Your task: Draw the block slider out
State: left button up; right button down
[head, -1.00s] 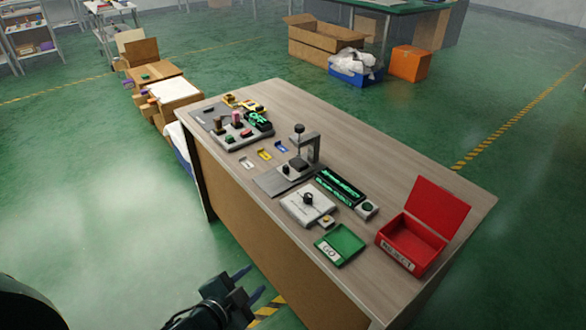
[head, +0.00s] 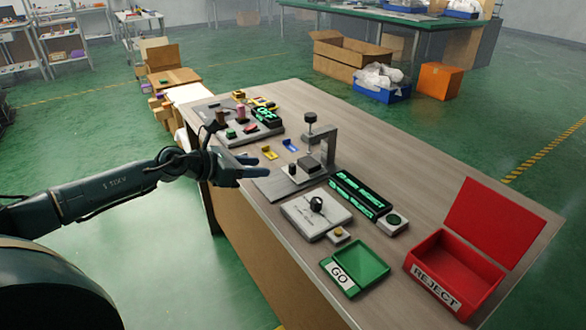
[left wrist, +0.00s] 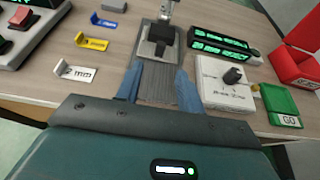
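The block slider seems to belong to the grey clamp fixture (head: 327,150), which has an upright post, a black-topped screw and a dark block (head: 309,163) on its bed. A flat grey plate (head: 272,188) extends from the bed toward the near table edge. In the left wrist view the dark block (left wrist: 160,40) stands beyond the fingertips, and the ribbed grey plate (left wrist: 157,86) shows between the fingers. My left gripper (head: 264,163) is open and empty, above the table's near edge, pointing at the fixture; its height over the plate is unclear. My right gripper is out of view.
A white box with a black knob (head: 316,205), a green display (head: 358,194), a green GO tray (head: 355,268) and a red REJECT box (head: 455,270) stand to the right. Coloured brackets (head: 290,146) and a switch panel (head: 235,130) lie to the left.

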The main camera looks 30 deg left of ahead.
aim_at(289, 167)
pick_arm(q)
jog(key=x, duration=1.1)
jog(key=shift+d, duration=0.15)
jog(key=shift+c, duration=0.4)
grip_shut()
